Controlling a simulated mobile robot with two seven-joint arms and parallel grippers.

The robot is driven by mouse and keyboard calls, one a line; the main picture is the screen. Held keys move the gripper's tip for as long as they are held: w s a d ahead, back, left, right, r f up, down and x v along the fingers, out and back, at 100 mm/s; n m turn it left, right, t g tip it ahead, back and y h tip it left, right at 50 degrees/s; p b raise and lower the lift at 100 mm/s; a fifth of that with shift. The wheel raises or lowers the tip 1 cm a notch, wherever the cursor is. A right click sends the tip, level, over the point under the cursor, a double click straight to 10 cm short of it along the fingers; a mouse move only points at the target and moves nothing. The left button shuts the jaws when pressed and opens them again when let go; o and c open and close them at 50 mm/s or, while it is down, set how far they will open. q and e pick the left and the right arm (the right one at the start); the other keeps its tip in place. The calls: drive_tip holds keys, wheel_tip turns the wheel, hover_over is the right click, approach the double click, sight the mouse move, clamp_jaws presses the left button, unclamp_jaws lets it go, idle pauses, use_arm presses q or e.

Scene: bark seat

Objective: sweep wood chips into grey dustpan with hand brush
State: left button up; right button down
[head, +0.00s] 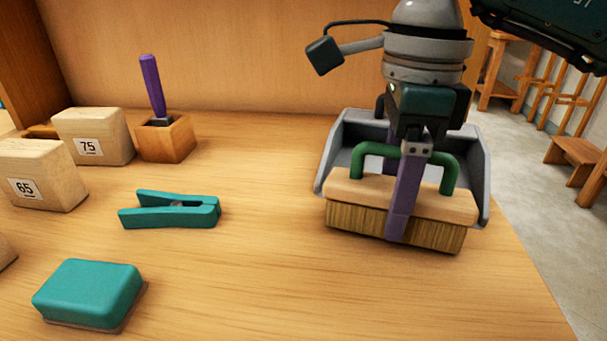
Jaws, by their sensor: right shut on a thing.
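The hand brush (345,190) has a wooden block, pale bristles and a green arched handle. It stands bristles down at the right of the table, in front of the grey dustpan (481,165) and overlapping it in the view. My right gripper (405,160) comes down from above and is shut on the brush's green handle. One purple finger passes in front of the block. The brush and gripper hide much of the dustpan's inside and its front edge. I see no wood chips. My left gripper is not in view.
A teal stapler-like tool (170,211) and a teal block (88,292) lie left of the brush. Blocks marked 75 (95,135) and 65 (42,175) and a wooden holder (166,139) stand farther left. The table's right edge is close to the dustpan. The front middle is clear.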

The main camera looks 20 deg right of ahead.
drive_tip(key=shift+w+d+r+p, duration=0.6)
drive_tip(key=shift+d+r+p, duration=0.3)
drive_tip(key=shift+r, duration=0.05)
drive_tip(key=shift+w+d+r+p, duration=0.15)
drive_tip(key=shift+d+r+p, duration=0.15)
drive_tip(key=shift+r+p, duration=0.25)
drive_tip(key=shift+w+d+r+p, duration=0.15)
drive_tip(key=shift+d+r+p, duration=0.15)
drive_tip(key=shift+r, duration=0.35)
drive_tip(key=shift+s+a+r+p, duration=0.15)
drive_tip(key=shift+r+p, duration=0.15)
drive_tip(key=shift+s+a+r, duration=0.15)
drive_tip(key=shift+s+a, duration=0.05)
drive_tip(key=shift+a, duration=0.05)
drive_tip(key=shift+r+p, duration=0.2)
drive_tip(key=shift+p, duration=0.2)
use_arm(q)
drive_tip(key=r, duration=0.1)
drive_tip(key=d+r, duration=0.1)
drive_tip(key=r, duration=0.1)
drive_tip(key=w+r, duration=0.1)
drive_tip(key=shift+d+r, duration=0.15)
use_arm(e)
drive_tip(key=shift+s+a, duration=0.1)
